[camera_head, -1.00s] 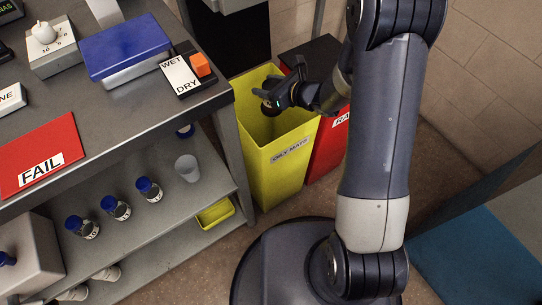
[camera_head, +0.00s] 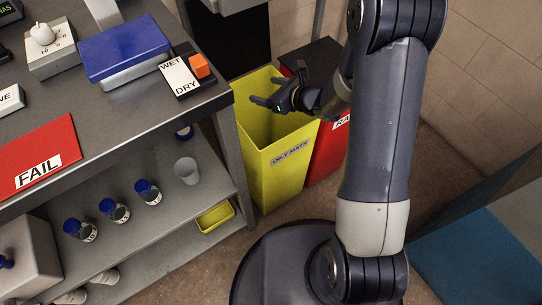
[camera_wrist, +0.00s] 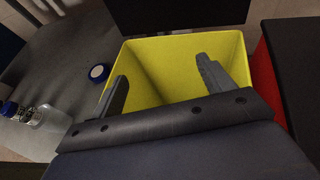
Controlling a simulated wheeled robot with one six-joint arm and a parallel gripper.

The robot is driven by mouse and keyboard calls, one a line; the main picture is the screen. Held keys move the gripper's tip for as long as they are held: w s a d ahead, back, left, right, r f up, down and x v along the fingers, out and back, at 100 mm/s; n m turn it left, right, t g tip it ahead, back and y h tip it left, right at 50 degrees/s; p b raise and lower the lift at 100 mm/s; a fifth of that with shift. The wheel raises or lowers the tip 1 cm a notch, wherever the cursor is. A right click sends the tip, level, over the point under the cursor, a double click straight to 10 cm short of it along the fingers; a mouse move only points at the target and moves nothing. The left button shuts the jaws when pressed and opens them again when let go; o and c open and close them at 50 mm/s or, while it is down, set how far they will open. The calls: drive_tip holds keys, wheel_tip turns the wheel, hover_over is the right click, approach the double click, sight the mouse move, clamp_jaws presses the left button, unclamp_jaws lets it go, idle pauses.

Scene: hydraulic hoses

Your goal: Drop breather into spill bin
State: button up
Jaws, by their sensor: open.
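The yellow bin (camera_head: 278,178), labelled OILY MATS, stands on the floor at the right end of the bench. My gripper (camera_head: 264,91) is over the bin's open mouth, with its fingers spread and nothing between them. In the wrist view, the two open fingers (camera_wrist: 162,69) show against the yellow bin (camera_wrist: 228,48), whose inner walls are visible. I see no breather in the current views; the bin's floor is partly hidden by my gripper.
A red bin (camera_head: 325,155) with a dark top stands against the yellow bin's right side. The grey bench (camera_head: 130,110) is to the left, with a wet/dry board (camera_head: 181,77) near its edge. Several blue-capped jars (camera_head: 148,191) stand on its lower shelf.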

drive_tip(key=p+v, duration=0.1)
drive_tip(key=v, duration=0.9)
drive_tip(key=shift+s+d, duration=0.15)
drive_tip(key=shift+d, duration=0.05)
drive_tip(key=shift+a, duration=0.1)
drive_tip(key=b+x, duration=0.1)
drive_tip(key=x, duration=1)
wheel_tip(320, 180, up, 6)
drive_tip(key=p, duration=0.3)
drive_tip(key=shift+p, duration=0.4)
